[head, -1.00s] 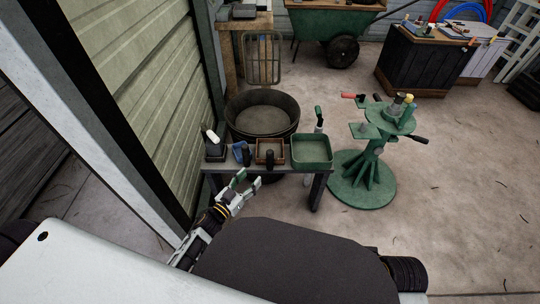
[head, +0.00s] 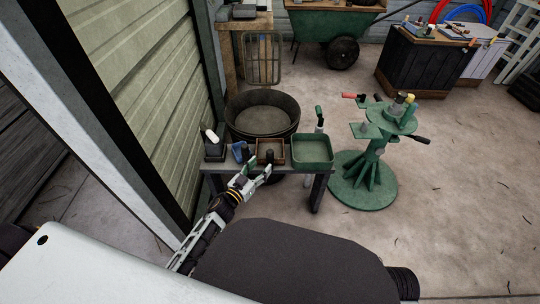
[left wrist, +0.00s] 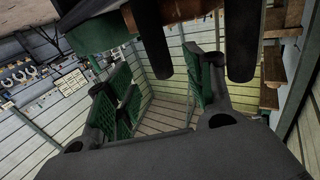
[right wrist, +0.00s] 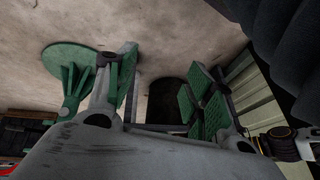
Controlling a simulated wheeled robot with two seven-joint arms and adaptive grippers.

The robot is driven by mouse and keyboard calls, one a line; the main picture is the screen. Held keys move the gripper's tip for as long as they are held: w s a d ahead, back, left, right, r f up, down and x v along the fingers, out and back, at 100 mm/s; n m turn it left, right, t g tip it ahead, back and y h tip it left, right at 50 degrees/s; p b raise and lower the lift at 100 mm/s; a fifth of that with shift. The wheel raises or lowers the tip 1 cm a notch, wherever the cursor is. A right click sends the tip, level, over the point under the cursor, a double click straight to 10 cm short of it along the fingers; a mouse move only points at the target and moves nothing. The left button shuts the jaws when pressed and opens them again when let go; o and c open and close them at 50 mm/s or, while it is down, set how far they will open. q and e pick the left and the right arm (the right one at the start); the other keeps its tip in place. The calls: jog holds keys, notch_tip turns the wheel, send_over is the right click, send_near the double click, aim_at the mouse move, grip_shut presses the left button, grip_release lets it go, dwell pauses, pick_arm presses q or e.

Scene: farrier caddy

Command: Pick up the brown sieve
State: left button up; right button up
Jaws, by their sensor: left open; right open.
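The brown sieve (head: 268,145) is a small square brown frame on the low table, between a blue item and a green tray. Its dark upright handle (head: 270,157) points toward me at the table's front edge. In the left wrist view, a dark handle (left wrist: 153,40), apparently the sieve's, shows at the top beside some brown. My left gripper (head: 257,174) is open and empty, just in front of the table edge and close to the handle; it also shows in the left wrist view (left wrist: 165,85). My right gripper (right wrist: 163,90) is open and empty, outside the head view.
On the low table (head: 232,167), the green tray (head: 312,150) stands right of the sieve and the blue item (head: 238,149) left. A large dark tub (head: 262,112) stands behind. A green stand (head: 365,180) is to the right. Open floor lies farther right.

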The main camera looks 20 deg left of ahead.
aim_at(268, 158)
pick_arm(q)
jog(key=shift+w+d+b, duration=0.25)
jog(key=shift+w+b, duration=0.15)
jog(key=shift+w, duration=0.3)
jog(key=shift+w+d, duration=0.1)
jog(key=shift+w, duration=0.25)
jog(key=shift+w+d+b, duration=0.1)
jog(key=shift+w+b, duration=0.25)
jog(key=shift+w, duration=0.05)
jog(key=shift+b+x, duration=0.3)
jog(key=shift+x, duration=0.75)
pick_arm(e)
jog(key=shift+t+y, duration=0.4)
jog(key=shift+t, duration=0.1)
jog(key=f, duration=0.2)
jog(key=a+f, duration=0.1)
jog(key=f, duration=0.1)
jog(key=shift+w+a, duration=0.1)
jog(key=shift+w, duration=0.25)
pick_arm(q)
jog(key=shift+r, duration=0.1)
grip_shut()
